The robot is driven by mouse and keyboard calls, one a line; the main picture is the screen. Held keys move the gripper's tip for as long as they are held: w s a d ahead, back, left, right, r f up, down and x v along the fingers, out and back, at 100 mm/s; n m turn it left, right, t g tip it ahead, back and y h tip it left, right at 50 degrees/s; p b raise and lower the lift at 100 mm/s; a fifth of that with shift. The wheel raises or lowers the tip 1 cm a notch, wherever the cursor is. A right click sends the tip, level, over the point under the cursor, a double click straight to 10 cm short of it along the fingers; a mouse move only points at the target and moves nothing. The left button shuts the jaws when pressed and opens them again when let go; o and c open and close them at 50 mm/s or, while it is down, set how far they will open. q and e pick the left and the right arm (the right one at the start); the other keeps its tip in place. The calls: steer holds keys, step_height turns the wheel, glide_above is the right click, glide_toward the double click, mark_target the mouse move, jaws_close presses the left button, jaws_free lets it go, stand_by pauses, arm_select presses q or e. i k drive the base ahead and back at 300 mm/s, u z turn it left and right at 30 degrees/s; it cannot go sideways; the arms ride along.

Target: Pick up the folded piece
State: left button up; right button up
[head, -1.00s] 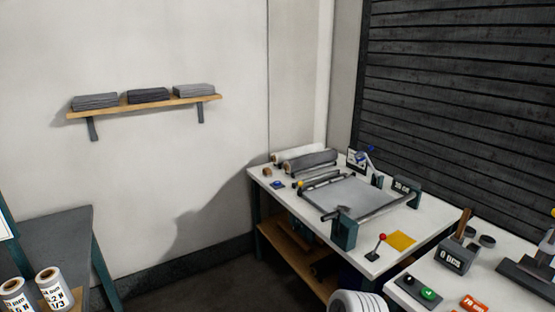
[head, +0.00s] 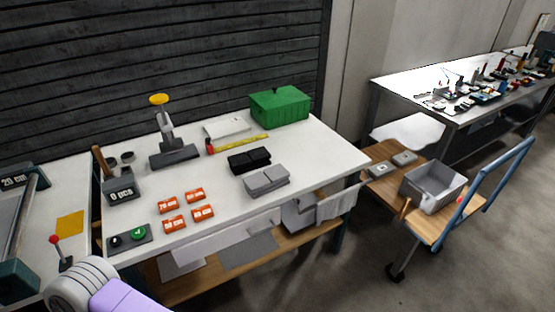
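A light grey folded piece (head: 267,181) lies on the white workbench (head: 330,150) near its front edge, right of centre. A black folded piece (head: 249,160) lies just behind it. I cannot tell from the picture alone which one the task means. Smaller grey flat pieces (head: 380,169) lie on the cart at the right. Part of my arm, white and purple, shows at the bottom left, well away from the folded pieces. Neither gripper's fingers are in view.
On the bench stand a green box (head: 280,106), a yellow-topped press (head: 164,125), a yellow tape (head: 240,144), several orange blocks (head: 173,225), a button box (head: 130,238) and a counter (head: 122,188). A cart (head: 432,229) with a grey bin (head: 432,187) stands right. Floor shows between bench and cart.

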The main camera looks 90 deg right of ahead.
mark_target(242, 163)
steer(key=z, duration=2.2)
